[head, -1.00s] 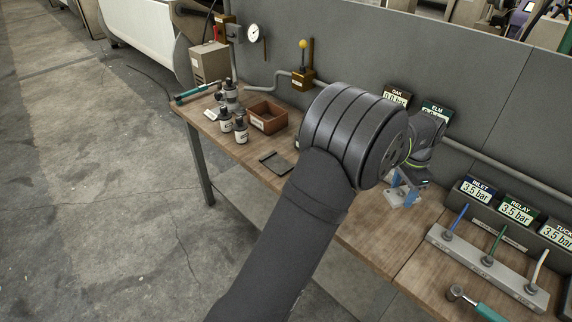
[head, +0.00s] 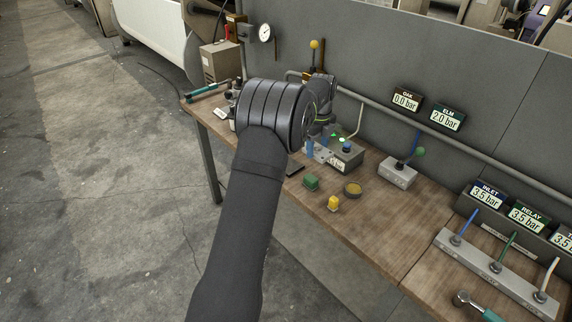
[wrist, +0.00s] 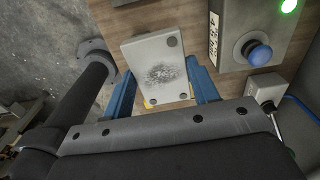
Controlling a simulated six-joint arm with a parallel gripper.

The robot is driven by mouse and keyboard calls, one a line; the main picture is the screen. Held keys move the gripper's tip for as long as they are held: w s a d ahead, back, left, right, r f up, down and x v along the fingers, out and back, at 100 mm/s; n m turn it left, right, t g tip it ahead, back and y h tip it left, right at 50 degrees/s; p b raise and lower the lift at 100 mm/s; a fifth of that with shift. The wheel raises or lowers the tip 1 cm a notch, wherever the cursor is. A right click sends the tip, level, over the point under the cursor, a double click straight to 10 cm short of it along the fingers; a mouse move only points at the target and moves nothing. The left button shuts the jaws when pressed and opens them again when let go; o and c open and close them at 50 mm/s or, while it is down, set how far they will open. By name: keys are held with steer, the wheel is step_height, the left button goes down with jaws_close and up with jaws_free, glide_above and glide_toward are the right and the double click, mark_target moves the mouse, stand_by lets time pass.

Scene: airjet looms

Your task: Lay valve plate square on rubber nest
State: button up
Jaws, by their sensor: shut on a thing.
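The valve plate (wrist: 180,58) is a pale grey rectangular plate with dark round holes near its corners and a speckled dark patch in the middle. My gripper (wrist: 163,92) is shut on it, with a blue finger at each side. In the wrist view the plate is slightly turned, with wood bench top behind it. In the head view my gripper (head: 317,151) is above the bench, partly behind my arm. The rubber nest (head: 294,170) shows only as a dark edge beside my arm; the rest is hidden. I cannot tell the gap between plate and nest.
A grey box with a blue button (head: 346,147) and green light stands close right of my gripper. A lever valve block (head: 398,173) stands farther right.

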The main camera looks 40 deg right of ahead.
steer(key=shift+m, duration=0.3)
steer(key=w+f, duration=0.2)
steer(key=w, duration=0.2)
steer(key=w+a+f, duration=0.1)
steer(key=w+f, duration=0.1)
steer(key=w, duration=0.2)
steer(key=w+a+f, duration=0.1)
steer(key=w+f, duration=0.2)
steer(key=w, duration=0.2)
steer(key=shift+a, duration=0.25)
steer(key=shift+f, duration=2)
steer(key=shift+f, duration=0.1)
steer(key=o, duration=1.2)
steer(key=shift+s, duration=0.1)
steer(key=shift+o, duration=0.2)
step_height(320, 180, up, 12)
step_height(320, 180, down, 13)
steer(key=shift+r, duration=2.5)
